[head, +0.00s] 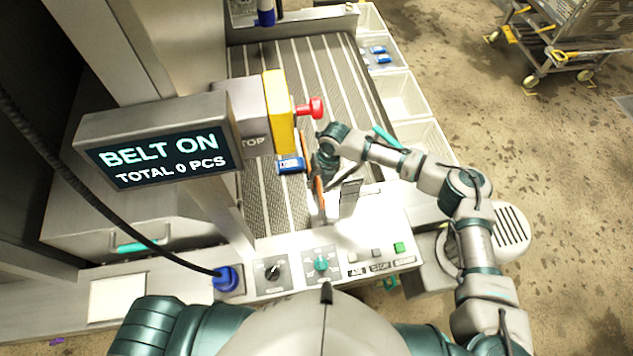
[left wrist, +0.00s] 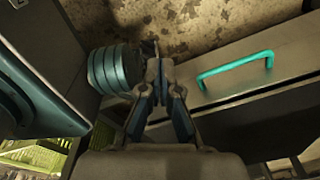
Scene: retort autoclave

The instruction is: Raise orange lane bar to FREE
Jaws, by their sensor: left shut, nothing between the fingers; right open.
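The orange lane bar (head: 319,192) is a thin orange strip at the near end of the conveyor belt, in the head view. It runs lengthwise along the belt, and part of it is hidden by my right gripper. My right gripper (head: 325,168) is open and comes in from the right, right over the bar. I cannot tell whether its fingers touch the bar. My left gripper (left wrist: 158,72) is shut and empty in the left wrist view, away from the belt, near a drawer front with a teal handle (left wrist: 236,68).
A blue pack (head: 291,165) lies on the belt (head: 270,205) left of the bar. A display (head: 160,150) reads BELT ON, TOTAL 0 PCS. A control panel (head: 325,268) lies in front; white bins (head: 404,96) line the right.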

